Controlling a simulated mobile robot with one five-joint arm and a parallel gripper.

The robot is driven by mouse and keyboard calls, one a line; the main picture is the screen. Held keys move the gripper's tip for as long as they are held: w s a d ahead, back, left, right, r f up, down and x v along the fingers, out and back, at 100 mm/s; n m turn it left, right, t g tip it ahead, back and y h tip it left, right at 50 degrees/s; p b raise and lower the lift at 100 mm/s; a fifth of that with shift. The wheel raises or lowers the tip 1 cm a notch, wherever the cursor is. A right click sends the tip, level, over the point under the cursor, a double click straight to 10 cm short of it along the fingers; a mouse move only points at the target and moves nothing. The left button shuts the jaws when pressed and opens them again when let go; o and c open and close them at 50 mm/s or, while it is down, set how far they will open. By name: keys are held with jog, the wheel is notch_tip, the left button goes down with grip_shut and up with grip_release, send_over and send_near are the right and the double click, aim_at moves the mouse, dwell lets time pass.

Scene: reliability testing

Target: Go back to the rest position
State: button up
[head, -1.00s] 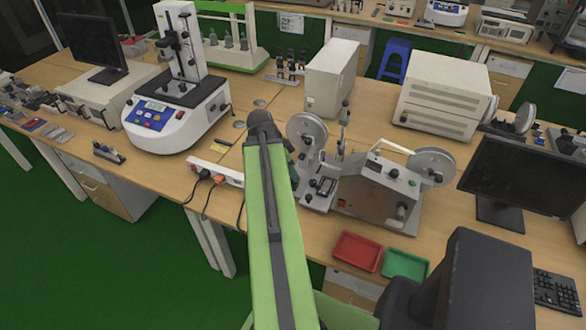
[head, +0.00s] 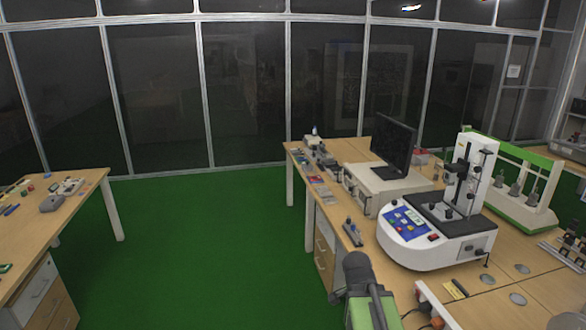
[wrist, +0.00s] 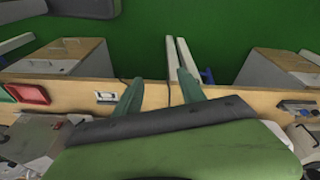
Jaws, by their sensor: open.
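My gripper (wrist: 160,90) is open and empty in the wrist view, with its two green fingers spread apart over the edge of a wooden workbench (wrist: 228,98). Nothing is between the fingers. In the head view my green arm with its dark joint shows only at the bottom, right of centre, in front of the bench. The gripper itself is not visible there.
In the head view a testing machine (head: 436,232) and a monitor (head: 393,142) stand on the right bench. Another bench (head: 85,190) is at the left. Green floor (head: 200,250) lies clear between them. The wrist view shows a red tray (wrist: 30,94).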

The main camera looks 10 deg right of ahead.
jog(key=a+n+y, duration=0.2)
jog(key=a+n, duration=1.2)
jog(key=a, duration=0.1)
jog(key=shift+a+f+y, duration=0.15)
jog(key=shift+f+y, duration=0.15)
jog(key=shift+f, duration=0.15)
jog(key=shift+w, duration=0.1)
